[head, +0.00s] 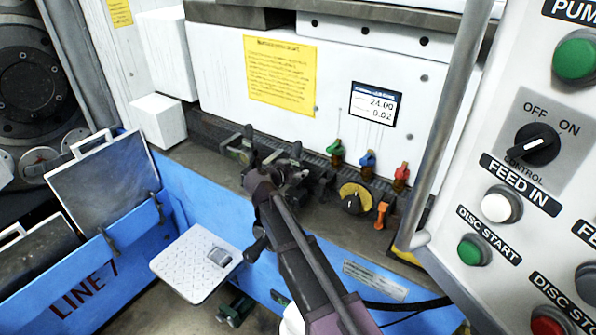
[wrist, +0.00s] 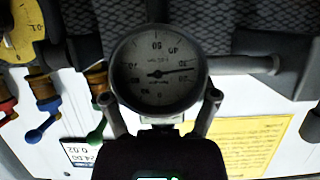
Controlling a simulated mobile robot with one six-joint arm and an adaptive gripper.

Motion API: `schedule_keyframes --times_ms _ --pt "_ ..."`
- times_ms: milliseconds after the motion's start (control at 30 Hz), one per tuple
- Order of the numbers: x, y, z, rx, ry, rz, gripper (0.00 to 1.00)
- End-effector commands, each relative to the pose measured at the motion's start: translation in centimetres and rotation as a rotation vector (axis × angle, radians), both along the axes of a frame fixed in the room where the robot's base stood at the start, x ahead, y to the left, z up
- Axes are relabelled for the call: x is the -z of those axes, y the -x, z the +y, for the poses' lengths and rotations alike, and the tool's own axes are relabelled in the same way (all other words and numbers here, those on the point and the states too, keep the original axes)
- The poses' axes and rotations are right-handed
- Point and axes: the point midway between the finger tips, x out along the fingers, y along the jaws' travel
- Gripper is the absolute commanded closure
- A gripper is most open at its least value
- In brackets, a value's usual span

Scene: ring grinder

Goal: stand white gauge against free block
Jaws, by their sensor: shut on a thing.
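The white gauge (wrist: 158,72) is a round dial with a white face, dark rim and needle, seen face-on in the wrist view. My gripper (wrist: 161,97) is shut on it, one finger on each side of the dial. A grey stem (wrist: 243,65) runs right from the dial to a dark block-like part (wrist: 301,62); I cannot tell whether they touch. In the head view my gripper (head: 266,182) is over the dark ledge, and the gauge is hidden or too small to make out. Dark clamp-like blocks (head: 240,146) stand on the ledge; I cannot tell which block is free.
Green (head: 336,151), blue (head: 367,164) and red (head: 400,176) levers and a yellow dial (head: 354,197) line the ledge on the right. The control panel (head: 515,150) stands farther right. A white tray (head: 183,277) juts out at lower left.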

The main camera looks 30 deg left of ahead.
Motion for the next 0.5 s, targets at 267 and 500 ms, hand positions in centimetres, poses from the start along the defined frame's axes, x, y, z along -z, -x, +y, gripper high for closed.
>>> schedule_keyframes --times_ms 267,500 --pt "0.17 -0.02 -0.01 0.000 0.000 0.000 0.00" --pt "0.17 -0.02 -0.02 0.000 0.000 0.000 0.00"
